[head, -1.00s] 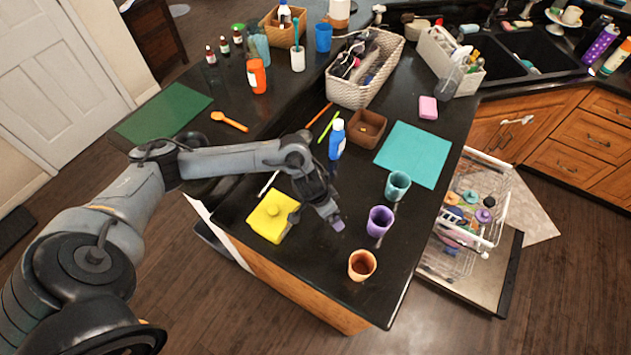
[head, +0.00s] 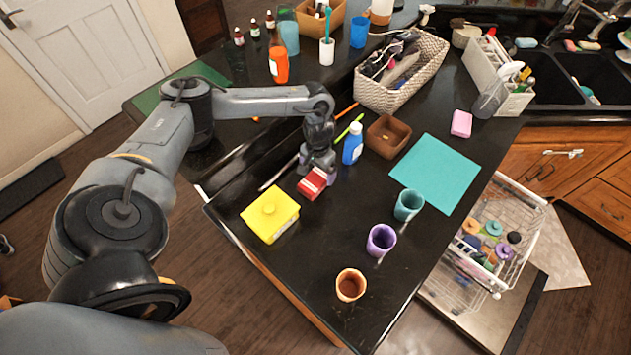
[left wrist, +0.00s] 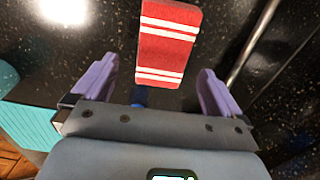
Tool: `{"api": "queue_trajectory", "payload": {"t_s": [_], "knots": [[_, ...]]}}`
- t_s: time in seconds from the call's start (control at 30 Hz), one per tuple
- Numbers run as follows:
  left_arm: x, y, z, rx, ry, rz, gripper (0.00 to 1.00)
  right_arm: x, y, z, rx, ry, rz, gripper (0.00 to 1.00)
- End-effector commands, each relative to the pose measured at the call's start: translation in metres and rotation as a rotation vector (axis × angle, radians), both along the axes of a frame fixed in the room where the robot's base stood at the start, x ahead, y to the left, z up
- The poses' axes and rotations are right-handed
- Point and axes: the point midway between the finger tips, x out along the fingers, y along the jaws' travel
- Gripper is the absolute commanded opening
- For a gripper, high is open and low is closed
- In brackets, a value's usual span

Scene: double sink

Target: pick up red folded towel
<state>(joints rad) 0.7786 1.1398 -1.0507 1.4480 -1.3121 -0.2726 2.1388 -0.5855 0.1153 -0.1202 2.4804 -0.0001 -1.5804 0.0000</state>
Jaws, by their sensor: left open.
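The red folded towel (head: 312,184), with white stripes, lies on the dark counter (head: 310,270) beside the yellow lidded box. It also shows in the left wrist view (left wrist: 168,42), upper middle, just ahead of the gap between my fingers. My left gripper (head: 318,172) is right by the towel, at its far side in the head view. I cannot tell the exact height of the fingers above the counter. My right gripper is not in view.
The yellow box (head: 270,214) stands close to the left of the towel, and a blue bottle (head: 353,143) to the right. A brown bowl (head: 387,136), teal mat (head: 435,172) and teal (head: 408,205), purple (head: 381,240) and orange (head: 350,285) cups are farther right.

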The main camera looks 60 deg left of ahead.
Motion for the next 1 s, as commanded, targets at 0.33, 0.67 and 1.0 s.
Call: {"api": "queue_trajectory", "payload": {"t_s": [0.33, 0.67, 1.0], "knots": [[-0.002, 0.003, -0.040, 0.000, 0.001, 0.000, 1.00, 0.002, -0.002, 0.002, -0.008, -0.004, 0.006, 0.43], [-0.001, 0.003, -0.051, -0.001, -0.001, -0.001, 1.00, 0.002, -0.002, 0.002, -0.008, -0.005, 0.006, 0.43], [-0.002, 0.004, -0.051, -0.001, 0.000, -0.001, 0.60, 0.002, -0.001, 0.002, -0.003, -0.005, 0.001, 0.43]]}}
